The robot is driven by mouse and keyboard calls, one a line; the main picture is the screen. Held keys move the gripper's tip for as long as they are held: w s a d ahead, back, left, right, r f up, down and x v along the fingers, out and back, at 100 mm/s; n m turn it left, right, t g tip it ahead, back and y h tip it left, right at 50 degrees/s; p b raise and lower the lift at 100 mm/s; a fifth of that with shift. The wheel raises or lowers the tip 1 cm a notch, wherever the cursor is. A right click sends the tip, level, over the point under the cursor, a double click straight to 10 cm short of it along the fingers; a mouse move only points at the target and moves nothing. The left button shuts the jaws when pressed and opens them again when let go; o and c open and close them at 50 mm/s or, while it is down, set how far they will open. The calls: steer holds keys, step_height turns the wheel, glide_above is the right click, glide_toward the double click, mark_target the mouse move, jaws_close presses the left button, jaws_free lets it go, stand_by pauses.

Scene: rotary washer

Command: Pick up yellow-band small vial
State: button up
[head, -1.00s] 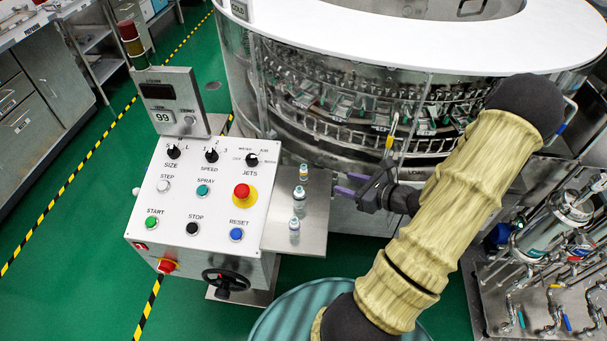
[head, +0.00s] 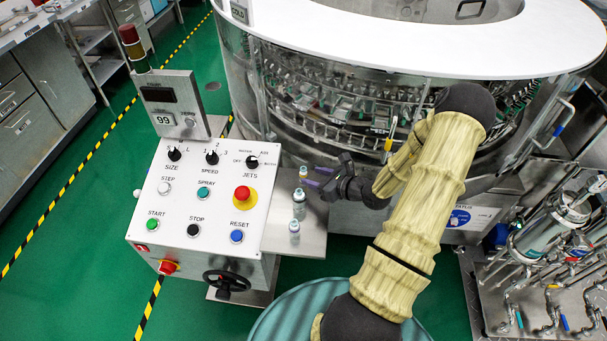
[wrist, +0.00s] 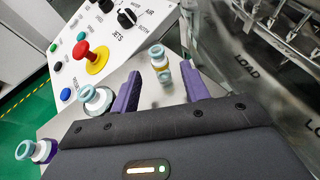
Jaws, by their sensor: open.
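The yellow-band small vial (head: 303,172) stands upright at the back of a steel shelf (head: 312,244) beside the control panel. In the head view the fingers partly overlap the vial's lower part.
A second vial (head: 299,198) and a third vial (head: 294,227) stand in a row nearer the shelf's front. The second is close to the left finger in the wrist view. The control panel (head: 180,215) is left; the washer's clear guard (head: 340,110) rises behind.

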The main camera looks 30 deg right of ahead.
mark_target(306, 174)
steer(key=shift+w, duration=0.1)
steer(key=shift+p+x, duration=0.55)
steer(key=shift+x, duration=2.15)
steer(key=shift+a+r, duration=0.1)
steer(key=shift+r, duration=0.05)
jaws_close()
